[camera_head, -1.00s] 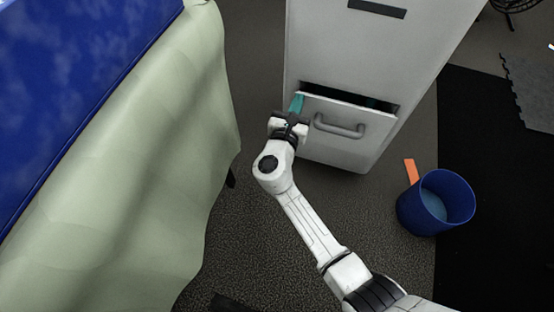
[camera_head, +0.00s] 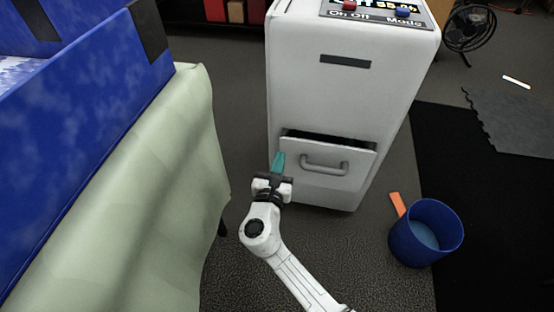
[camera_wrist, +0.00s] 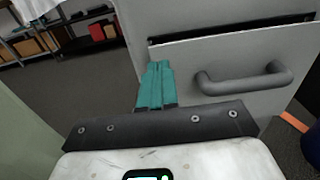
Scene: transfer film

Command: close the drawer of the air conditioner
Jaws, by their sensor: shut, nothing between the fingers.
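The air conditioner (camera_head: 340,95) is a tall white cabinet with a control panel on top. Its drawer (camera_head: 352,180) sits low on the front face and stands partly open, with a dark gap along its top edge. The drawer's grey bar handle (camera_head: 324,168) also shows in the wrist view (camera_wrist: 243,82). My gripper (camera_head: 279,160) has teal fingers that are shut and empty. It is at the drawer's left edge, left of the handle. In the wrist view the fingertips (camera_wrist: 156,72) are close to the left edge of the drawer front (camera_wrist: 205,65); I cannot tell if they touch.
A table with a pale green cloth (camera_head: 150,190) and a blue box (camera_head: 90,120) stands at the left. A blue bin (camera_head: 400,240) stands on the floor at the right, beside an orange strip (camera_head: 397,203). A fan (camera_head: 468,28) stands at the back right.

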